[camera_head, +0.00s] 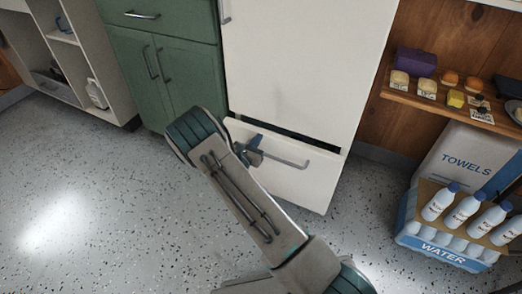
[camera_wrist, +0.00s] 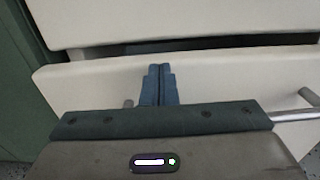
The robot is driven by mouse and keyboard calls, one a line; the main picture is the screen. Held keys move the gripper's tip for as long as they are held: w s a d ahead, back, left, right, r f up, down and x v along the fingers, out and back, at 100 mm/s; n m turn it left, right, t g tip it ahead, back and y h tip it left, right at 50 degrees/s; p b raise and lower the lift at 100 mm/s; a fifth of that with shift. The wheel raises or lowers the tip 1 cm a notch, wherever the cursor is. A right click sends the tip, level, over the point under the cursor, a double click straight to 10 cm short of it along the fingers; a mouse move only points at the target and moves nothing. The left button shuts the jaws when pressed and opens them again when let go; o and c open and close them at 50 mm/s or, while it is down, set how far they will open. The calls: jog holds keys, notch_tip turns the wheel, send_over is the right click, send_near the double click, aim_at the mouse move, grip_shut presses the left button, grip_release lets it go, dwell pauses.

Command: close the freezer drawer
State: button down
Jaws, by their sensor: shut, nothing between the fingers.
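The white freezer drawer (camera_head: 309,182) is at the bottom of the white fridge-freezer (camera_head: 300,62) in the head view. It stands slightly open, with a dark gap along its top edge. Its grey bar handle (camera_head: 282,158) runs across the front, and my arm hides its left part. My gripper (camera_head: 254,148) is shut and empty at the drawer front, near the left part of the handle. In the wrist view the shut fingers (camera_wrist: 158,84) point at the drawer front (camera_wrist: 100,84), below the gap. I cannot tell whether they touch it.
Green cabinets (camera_head: 160,62) stand left of the fridge-freezer. A wooden shelf with food (camera_head: 440,104), a towels box (camera_head: 466,160) and a blue water crate (camera_head: 440,250) are at the right. The speckled floor (camera_head: 90,190) at the left is clear.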

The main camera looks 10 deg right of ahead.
aim_at(264, 129)
jog(key=x, duration=0.5)
jog(key=shift+w+d+r, duration=0.1)
jog(key=shift+w+d, duration=0.05)
jog(key=shift+w, duration=0.15)
jog(key=shift+d, duration=0.1)
